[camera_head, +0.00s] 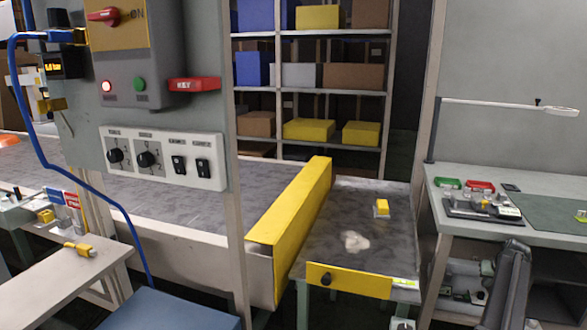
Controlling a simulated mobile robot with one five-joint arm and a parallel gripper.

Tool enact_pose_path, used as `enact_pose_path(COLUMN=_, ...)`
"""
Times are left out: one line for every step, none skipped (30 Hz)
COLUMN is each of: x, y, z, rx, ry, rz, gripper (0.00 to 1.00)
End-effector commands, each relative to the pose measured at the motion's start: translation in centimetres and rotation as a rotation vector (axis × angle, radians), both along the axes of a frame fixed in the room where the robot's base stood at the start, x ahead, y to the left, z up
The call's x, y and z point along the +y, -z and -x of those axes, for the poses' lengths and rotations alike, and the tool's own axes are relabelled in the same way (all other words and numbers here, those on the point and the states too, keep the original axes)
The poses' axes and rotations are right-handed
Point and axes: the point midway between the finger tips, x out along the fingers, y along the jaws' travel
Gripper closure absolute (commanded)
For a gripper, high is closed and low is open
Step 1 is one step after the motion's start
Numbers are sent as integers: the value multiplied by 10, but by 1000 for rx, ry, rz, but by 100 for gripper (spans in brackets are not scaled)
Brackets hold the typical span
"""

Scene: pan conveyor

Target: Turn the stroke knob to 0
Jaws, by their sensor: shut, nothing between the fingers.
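A white control panel (164,158) on the grey post at left carries two black round knobs, a left knob (115,155) and a right knob (146,159), with dial marks around them. Their labels are too small to read, so I cannot tell which is the stroke knob or its setting. Another black knob (325,280) sits on a yellow plate (349,281) at the front of the small table. A dark grey jointed shape at the lower right looks like part of my arm. My gripper cannot be made out.
Two black switches (179,165) sit right of the panel knobs. A red KEY tag (194,85) and a red rotary switch (104,15) are above. A blue cable (85,178) hangs left. A yellow barrier (291,225) edges the conveyor (190,217). A workbench (450,218) stands right.

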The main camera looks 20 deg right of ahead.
Motion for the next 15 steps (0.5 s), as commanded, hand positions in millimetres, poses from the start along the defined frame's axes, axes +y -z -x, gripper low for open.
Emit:
enact_pose_path(x=-1, y=0, z=1, rx=0, ry=1, rz=0, gripper=100)
enact_pose_path(x=-1, y=0, z=1, rx=0, ry=1, rz=0, gripper=100)
enact_pose_path(x=-1, y=0, z=1, rx=0, ry=1, rz=0, gripper=100)
enact_pose_path(x=-1, y=1, z=1, rx=0, ry=1, rz=0, gripper=100)
enact_pose_path(x=-1, y=1, z=1, rx=0, ry=1, rz=0, gripper=100)
enact_pose_path(x=0, y=3, z=0, rx=0, ry=0, rz=0, gripper=100)
enact_pose_path(x=0, y=5, z=-1, rx=0, ry=-1, rz=0, gripper=100)
enact_pose_path(x=1, y=7, z=-1, rx=0, ry=-1, rz=0, gripper=100)
enact_pose_path(x=1, y=11, z=-2, rx=0, ry=-2, rz=0, gripper=100)
enact_pose_path(x=1, y=14, z=-3, rx=0, ry=-4, rz=0, gripper=100)
enact_pose_path(x=2, y=18, z=-3, rx=0, ry=-4, rz=0, gripper=100)
enact_pose_path(x=2, y=24, z=-4, rx=0, ry=-4, rz=0, gripper=100)
enact_pose_path(x=3, y=28, z=-4, rx=0, ry=-6, rz=0, gripper=100)
enact_pose_path(x=3, y=33, z=-5, rx=0, ry=-6, rz=0, gripper=100)
enact_pose_path(x=4, y=39, z=-5, rx=0, ry=-7, rz=0, gripper=100)
